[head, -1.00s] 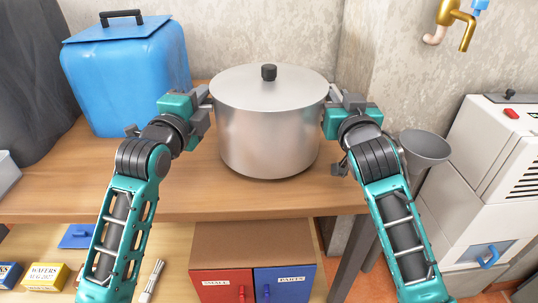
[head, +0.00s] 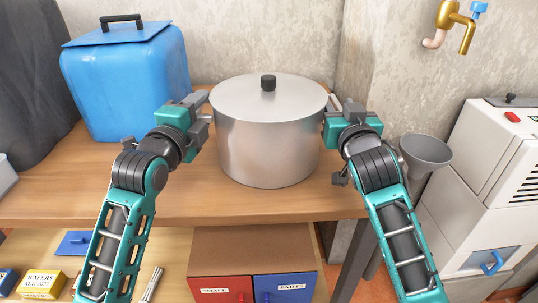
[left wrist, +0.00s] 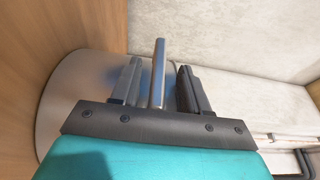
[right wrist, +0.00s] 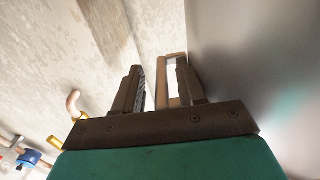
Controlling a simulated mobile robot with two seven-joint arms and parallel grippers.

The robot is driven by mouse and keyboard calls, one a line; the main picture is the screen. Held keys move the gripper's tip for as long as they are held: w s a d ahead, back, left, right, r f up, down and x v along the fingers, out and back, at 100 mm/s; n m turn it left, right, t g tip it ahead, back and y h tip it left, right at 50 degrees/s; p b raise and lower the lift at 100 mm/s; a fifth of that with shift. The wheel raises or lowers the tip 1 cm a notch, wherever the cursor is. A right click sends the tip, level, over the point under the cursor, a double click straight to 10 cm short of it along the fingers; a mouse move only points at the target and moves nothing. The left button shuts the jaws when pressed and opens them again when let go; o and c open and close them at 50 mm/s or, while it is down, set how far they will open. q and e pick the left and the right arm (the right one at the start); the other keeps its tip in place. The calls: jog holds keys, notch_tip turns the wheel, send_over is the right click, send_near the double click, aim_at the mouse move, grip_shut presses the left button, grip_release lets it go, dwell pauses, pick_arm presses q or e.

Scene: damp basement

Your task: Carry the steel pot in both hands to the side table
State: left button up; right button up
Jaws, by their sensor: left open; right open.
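The steel pot (head: 268,140), with its lid and black knob, stands upright on a wooden bench top (head: 120,190). My left gripper (head: 203,100) is at the pot's left side, open. In the left wrist view its fingers (left wrist: 158,78) stand on both sides of a bar handle (left wrist: 160,65), with gaps. My right gripper (head: 334,105) is at the pot's right side, open. In the right wrist view the right handle (right wrist: 172,62) lies between its fingers (right wrist: 158,80), nearer the right finger. I cannot make out a separate side table.
A blue box (head: 125,80) stands behind left on the bench. A grey funnel (head: 426,150) and a white cabinet (head: 490,190) are at right. A brass tap (head: 455,22) is on the wall. Red and blue drawers (head: 250,288) sit below. The bench left of the pot has bare room.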

jog(key=shift+s+a, duration=0.1)
jog(key=shift+a, duration=0.05)
pick_arm(q)
jog(key=v, duration=0.7)
pick_arm(e)
jog(key=s, duration=1.1)
jog(key=shift+s+d, duration=0.2)
jog(key=shift+s, duration=0.2)
pick_arm(q)
jog(key=shift+s+a, duration=0.15)
jog(key=a+p, duration=0.1)
jog(key=a, duration=0.4)
pick_arm(e)
jog(key=shift+r, duration=0.5)
pick_arm(q)
jog(key=shift+d, duration=0.1)
jog(key=s+p, duration=0.1)
jog(key=s, duration=0.6)
jog(key=shift+p, duration=0.4)
pick_arm(e)
jog(key=shift+r, duration=0.85)
